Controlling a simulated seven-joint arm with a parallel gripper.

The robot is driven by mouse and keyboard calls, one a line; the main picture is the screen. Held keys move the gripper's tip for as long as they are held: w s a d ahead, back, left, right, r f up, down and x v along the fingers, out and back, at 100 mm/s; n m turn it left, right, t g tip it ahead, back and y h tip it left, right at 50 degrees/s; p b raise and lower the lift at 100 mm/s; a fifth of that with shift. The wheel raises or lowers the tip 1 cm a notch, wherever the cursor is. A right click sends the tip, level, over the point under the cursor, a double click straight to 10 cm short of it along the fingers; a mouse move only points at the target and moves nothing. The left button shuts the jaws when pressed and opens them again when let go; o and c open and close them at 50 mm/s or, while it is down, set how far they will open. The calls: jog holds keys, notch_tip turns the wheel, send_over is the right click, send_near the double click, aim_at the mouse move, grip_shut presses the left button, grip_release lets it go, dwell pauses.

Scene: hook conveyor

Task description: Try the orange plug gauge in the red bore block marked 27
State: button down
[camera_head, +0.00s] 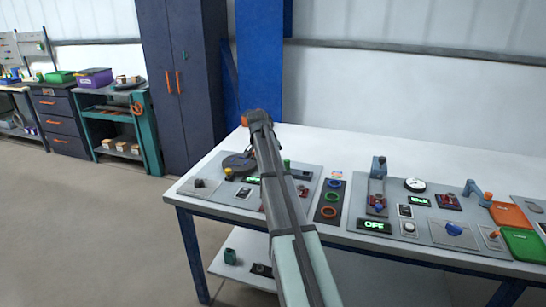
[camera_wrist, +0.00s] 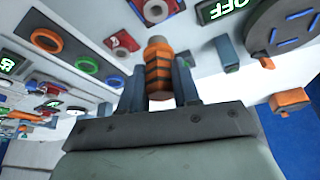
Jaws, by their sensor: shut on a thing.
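The orange plug gauge (camera_wrist: 158,72) with dark bands shows in the wrist view. My gripper (camera_wrist: 160,80) is shut on it, one finger on each side, and its end points away from me above the bench. Two red blocks with round faces lie on the panel beyond it in the wrist view, one left of the gauge (camera_wrist: 122,41) and one at the top edge (camera_wrist: 156,10). I cannot read a 27 on either. The gauge is apart from both as far as I can tell.
A dark strip with orange, blue and green rings (camera_head: 330,197) lies right of my arm on the bench (camera_head: 345,157). Panels with a dial (camera_head: 415,184), lit displays and knobs fill the right side. A dark round fixture (camera_wrist: 288,28) is at the wrist view's right.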

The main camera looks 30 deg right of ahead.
jog(key=shift+f, duration=3.05)
jog(key=shift+f, duration=0.4)
dwell(0.7)
jog(key=shift+r, duration=0.1)
jog(key=shift+w+r, duration=0.1)
jog(key=shift+r, duration=2.8)
jog(key=shift+d, duration=0.1)
